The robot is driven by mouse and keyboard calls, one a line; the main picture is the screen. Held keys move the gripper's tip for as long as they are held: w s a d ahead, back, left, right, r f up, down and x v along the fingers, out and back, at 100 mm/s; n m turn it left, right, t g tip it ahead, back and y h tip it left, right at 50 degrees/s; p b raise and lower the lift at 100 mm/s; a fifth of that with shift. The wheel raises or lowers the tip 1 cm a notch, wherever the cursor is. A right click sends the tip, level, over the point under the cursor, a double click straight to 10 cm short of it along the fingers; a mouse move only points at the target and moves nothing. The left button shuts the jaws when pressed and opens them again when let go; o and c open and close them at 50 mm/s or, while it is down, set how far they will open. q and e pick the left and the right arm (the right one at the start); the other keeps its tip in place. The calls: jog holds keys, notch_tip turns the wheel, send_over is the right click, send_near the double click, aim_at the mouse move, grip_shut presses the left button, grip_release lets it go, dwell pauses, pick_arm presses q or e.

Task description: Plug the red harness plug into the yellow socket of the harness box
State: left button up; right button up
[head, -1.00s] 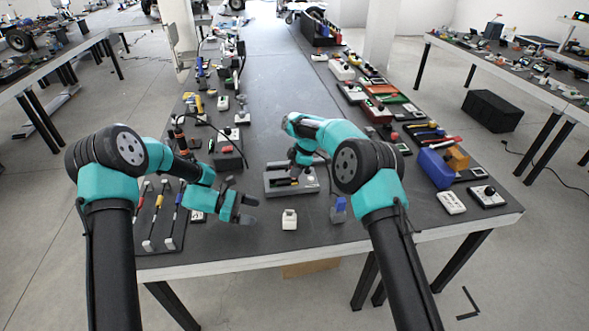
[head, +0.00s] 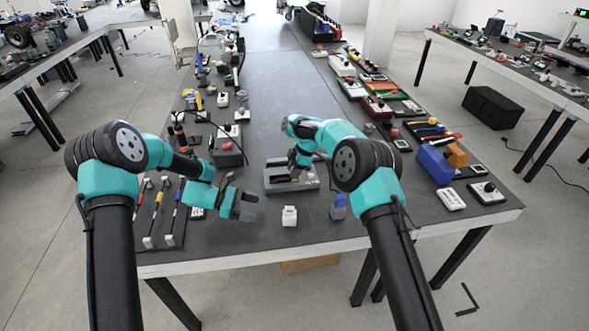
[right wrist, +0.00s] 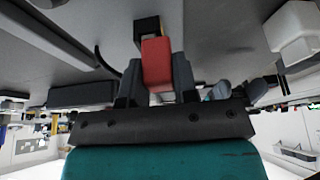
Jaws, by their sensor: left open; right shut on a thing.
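The grey harness box (head: 270,186) lies on the table in front of me, with dark slots in its top. My right gripper (head: 297,166) is over its far side in the head view. In the right wrist view, my right gripper (right wrist: 157,80) is shut on the red harness plug (right wrist: 157,60). Just beyond the plug is a dark block with a yellow edge, likely the yellow socket (right wrist: 162,22). I cannot tell whether the plug is inside it or only close to it. My left gripper (head: 243,204) is open and empty, left of the box and just above the table.
A white block (head: 289,217) and a blue-and-grey block (head: 339,207) stand near the table's front edge. A board with coloured cables (head: 160,215) lies at the left. Tools and parts line both sides; the table's middle is clear.

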jog(key=shift+f, duration=0.15)
jog(key=o, duration=1)
jog(key=v, duration=1.7)
jog(key=shift+r, duration=0.2)
jog(key=shift+d, duration=0.1)
